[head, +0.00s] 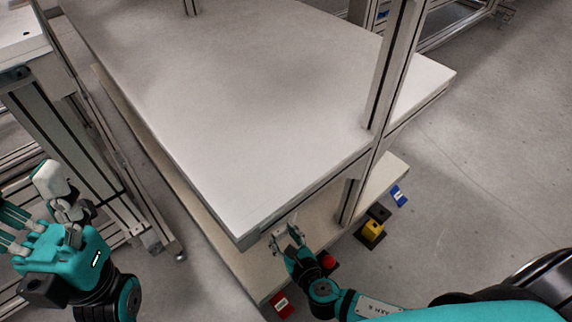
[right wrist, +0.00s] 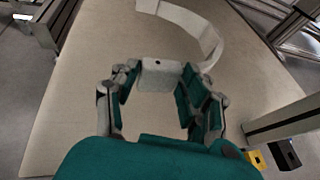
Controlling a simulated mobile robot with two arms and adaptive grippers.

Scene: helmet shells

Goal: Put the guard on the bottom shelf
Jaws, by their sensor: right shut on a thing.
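The guard (right wrist: 209,40) is a white curved band in the right wrist view. Its near end, a flat block with a small dark hole, sits between the fingers of my right gripper (right wrist: 156,82), which is shut on it. The guard is over the beige bottom shelf (right wrist: 75,110); whether it touches the board is unclear. In the head view my right gripper (head: 288,240) reaches under the front edge of the upper shelf, which hides most of the guard. The bottom shelf (head: 225,262) shows as a strip below. My left gripper (head: 38,208) is open and empty at the left.
The thick white upper shelf (head: 230,90) overhangs the bottom one. A metal post (head: 392,65) stands at its right side. Yellow, black (head: 370,232), blue (head: 398,195) and red (head: 282,304) items lie beside the rack. Another frame (head: 75,140) stands at left. Floor at right is clear.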

